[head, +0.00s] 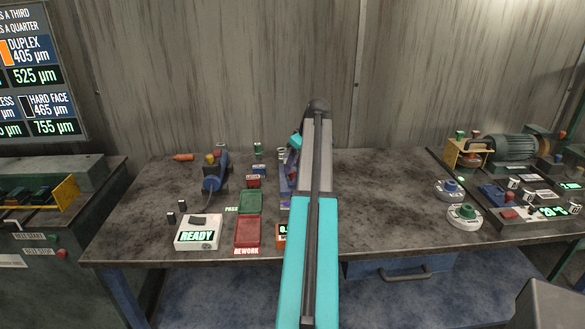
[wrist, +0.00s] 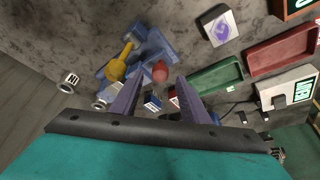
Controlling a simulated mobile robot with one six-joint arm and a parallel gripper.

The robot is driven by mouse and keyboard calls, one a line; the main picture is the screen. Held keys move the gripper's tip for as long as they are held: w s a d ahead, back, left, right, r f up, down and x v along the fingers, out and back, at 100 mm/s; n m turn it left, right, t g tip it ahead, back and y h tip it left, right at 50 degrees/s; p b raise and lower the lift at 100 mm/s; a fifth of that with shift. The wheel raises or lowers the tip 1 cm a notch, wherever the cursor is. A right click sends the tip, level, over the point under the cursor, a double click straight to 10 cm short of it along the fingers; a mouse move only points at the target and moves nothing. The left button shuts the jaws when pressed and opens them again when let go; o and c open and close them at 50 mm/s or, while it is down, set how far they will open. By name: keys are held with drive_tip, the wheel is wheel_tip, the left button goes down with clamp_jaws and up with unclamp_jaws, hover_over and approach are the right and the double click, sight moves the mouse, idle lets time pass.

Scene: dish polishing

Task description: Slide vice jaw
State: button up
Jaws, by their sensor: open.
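A blue vice-like fixture (wrist: 158,47) is in the upper middle of the wrist view, with a yellow handled part (wrist: 122,62) across it. I cannot tell clearly which part is the sliding jaw. A red rounded knob (wrist: 160,72) shows between the tips of my gripper (wrist: 161,78), whose purple fingers are apart with nothing held. I cannot tell whether they touch the knob. In the head view my arm covers most of the fixture; a blue part (head: 285,182) shows at its left, below my gripper (head: 292,158).
A green tray (wrist: 218,77) and a red tray (wrist: 282,52) lie beside the fixture. A white box with a purple mark (wrist: 217,27) is close by. Small cylinders (wrist: 70,84) stand on the bench. The bench right of my arm is clear up to two round fixtures (head: 465,215).

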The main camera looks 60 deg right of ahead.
drive_tip(key=shift+x, duration=1.35)
clamp_jaws()
